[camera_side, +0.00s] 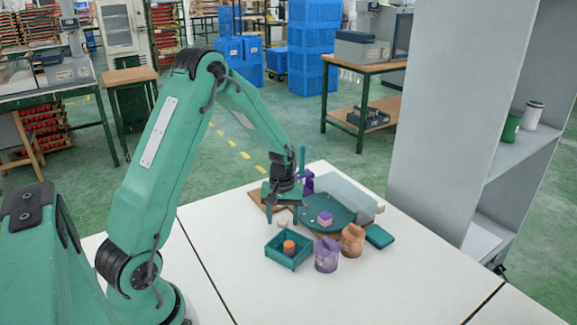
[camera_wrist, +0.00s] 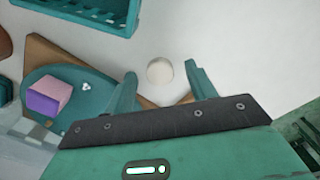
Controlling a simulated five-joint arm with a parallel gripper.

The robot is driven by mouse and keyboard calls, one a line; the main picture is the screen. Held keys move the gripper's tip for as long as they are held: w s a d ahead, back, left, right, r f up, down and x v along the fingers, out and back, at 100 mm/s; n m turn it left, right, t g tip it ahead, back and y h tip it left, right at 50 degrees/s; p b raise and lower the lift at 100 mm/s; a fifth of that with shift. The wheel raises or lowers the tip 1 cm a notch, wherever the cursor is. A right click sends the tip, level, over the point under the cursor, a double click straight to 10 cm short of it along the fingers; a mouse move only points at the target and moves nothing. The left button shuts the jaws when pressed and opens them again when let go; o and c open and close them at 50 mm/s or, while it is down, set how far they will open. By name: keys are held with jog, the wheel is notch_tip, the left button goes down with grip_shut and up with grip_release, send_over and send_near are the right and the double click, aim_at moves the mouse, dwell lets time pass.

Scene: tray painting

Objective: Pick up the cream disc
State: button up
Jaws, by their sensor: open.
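The cream disc (camera_wrist: 160,71) lies flat on the white table beside the edge of a wooden board in the wrist view. It appears in the gap between my two fingertips, with clear space on both sides. In the side view the cream disc (camera_side: 283,224) is a small pale spot just below my gripper (camera_side: 283,217). My gripper (camera_wrist: 160,68) is open and empty, pointing down. How high the fingertips are above the table is hard to tell.
A teal round plate (camera_side: 343,214) with a pink and purple block (camera_side: 325,218) is to the right. A teal box (camera_side: 273,254) holding an orange-topped piece stands in front. A purple jar (camera_side: 326,256) and an orange jar (camera_side: 352,241) stand near it.

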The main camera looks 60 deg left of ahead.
aim_at(283, 220)
dwell(0.5)
jog(key=c, duration=1.1)
jog(key=shift+o, duration=0.2)
jog(key=shift+r, duration=0.15)
jog(key=shift+r, duration=0.6)
notch_tip(283, 220, up, 2)
jog(key=shift+r, duration=0.15)
jog(key=s+d+r, duration=0.1)
jog(key=d+r, duration=0.6)
jog(key=d, duration=0.4)
jog(key=shift+s+d, duration=0.3)
jog(key=shift+s, duration=0.1)
jog(key=shift+w+a, duration=0.1)
jog(key=shift+n, duration=0.3)
jog(key=w+a, duration=0.3)
jog(key=a, duration=0.1)
jog(key=w+a+f, duration=0.1)
jog(key=w+a, duration=0.2)
jog(key=w+a+f, duration=0.1)
jog(key=w+a, duration=0.2)
jog(key=a, duration=0.1)
jog(key=shift+w+a, duration=0.3)
jog(key=shift+w, duration=0.1)
